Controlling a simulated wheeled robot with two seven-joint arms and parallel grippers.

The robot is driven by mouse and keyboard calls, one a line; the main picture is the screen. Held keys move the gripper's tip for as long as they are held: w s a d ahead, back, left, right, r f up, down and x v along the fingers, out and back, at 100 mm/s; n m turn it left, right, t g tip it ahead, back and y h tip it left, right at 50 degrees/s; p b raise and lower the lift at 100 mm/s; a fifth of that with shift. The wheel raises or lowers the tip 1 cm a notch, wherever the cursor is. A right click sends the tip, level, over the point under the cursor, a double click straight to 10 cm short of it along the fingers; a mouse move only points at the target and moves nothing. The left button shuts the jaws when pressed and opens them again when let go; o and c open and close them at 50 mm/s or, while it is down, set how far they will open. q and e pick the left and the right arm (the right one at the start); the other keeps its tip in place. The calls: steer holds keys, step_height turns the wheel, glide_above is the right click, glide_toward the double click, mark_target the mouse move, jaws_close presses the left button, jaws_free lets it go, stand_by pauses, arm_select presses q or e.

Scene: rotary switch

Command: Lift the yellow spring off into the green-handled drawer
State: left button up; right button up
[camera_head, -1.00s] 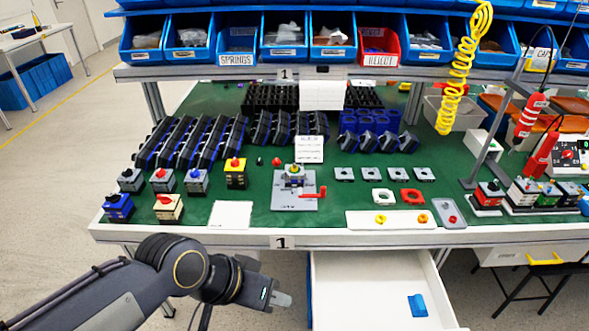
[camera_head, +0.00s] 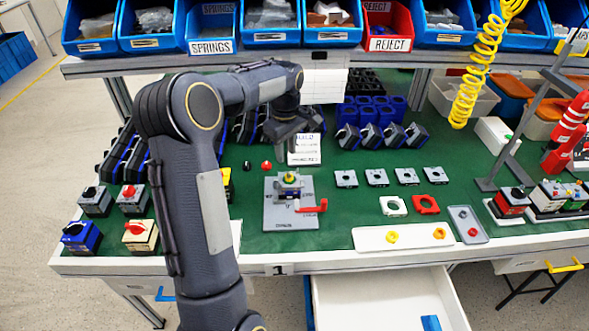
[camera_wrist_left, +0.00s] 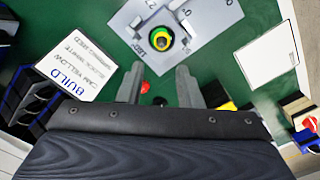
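My right gripper is not in view.
A BUILD card (camera_head: 304,149) stands behind the fixture. Small red and black knobs (camera_head: 266,165) lie to its left. Grey square plates (camera_head: 376,177) and a white tray with yellow rings (camera_head: 370,238) are to its right. A yellow-handled drawer (camera_head: 565,267) is at the right.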

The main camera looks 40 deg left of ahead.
mark_target(289, 178)
arm_select(q)
steer(key=f, duration=0.5)
steer(key=d+f, duration=0.1)
steer(key=f, duration=0.1)
steer(key=shift+s+f+p, duration=0.15)
steer(key=shift+f+p, duration=0.05)
steer(key=shift+p, duration=0.1)
jaws_close()
